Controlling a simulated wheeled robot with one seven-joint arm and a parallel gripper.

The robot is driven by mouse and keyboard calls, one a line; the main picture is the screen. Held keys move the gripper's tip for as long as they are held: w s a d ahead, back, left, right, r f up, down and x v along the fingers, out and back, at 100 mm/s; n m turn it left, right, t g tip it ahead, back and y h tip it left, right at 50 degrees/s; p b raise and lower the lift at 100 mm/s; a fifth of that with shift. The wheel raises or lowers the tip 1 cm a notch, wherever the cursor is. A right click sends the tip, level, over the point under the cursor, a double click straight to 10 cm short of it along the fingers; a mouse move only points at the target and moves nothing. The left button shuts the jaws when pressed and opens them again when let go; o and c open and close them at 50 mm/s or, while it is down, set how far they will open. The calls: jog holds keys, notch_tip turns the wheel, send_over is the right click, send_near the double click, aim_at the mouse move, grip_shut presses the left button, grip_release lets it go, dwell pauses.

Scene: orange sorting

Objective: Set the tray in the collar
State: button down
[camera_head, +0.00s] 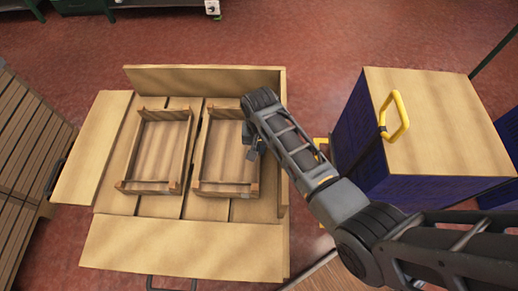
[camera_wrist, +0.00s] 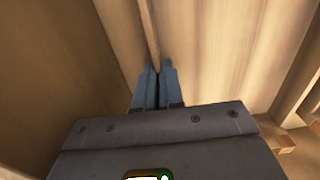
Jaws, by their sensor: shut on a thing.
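The collar (camera_head: 205,78) is a light wooden frame with back and right walls standing; its left and front panels look folded outward. Two shallow wooden trays lie side by side on the slatted floor inside it. My gripper (camera_head: 252,152) is at the right wall of the right tray (camera_head: 226,160), close to the collar's right wall. In the wrist view my gripper (camera_wrist: 155,72) is shut on the thin wall of that tray (camera_wrist: 220,50). The left tray (camera_head: 158,150) stands apart from it by a narrow gap. My arm hides the right tray's upper right corner.
A blue crate with a wooden lid (camera_head: 435,125) and a yellow handle (camera_head: 394,115) stands to the right. A slatted wooden stack (camera_head: 25,140) is at the left. Green and grey furniture (camera_head: 85,6) is at the back. The red floor (camera_head: 320,45) behind is clear.

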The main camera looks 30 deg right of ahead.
jog(key=shift+f, duration=0.8)
jog(key=shift+f, duration=0.15)
jog(key=c, duration=1.3)
grip_release()
jog(key=shift+o, duration=0.2)
notch_tip(320, 180, up, 12)
jog(key=p, duration=0.1)
jog(key=shift+a, duration=0.1)
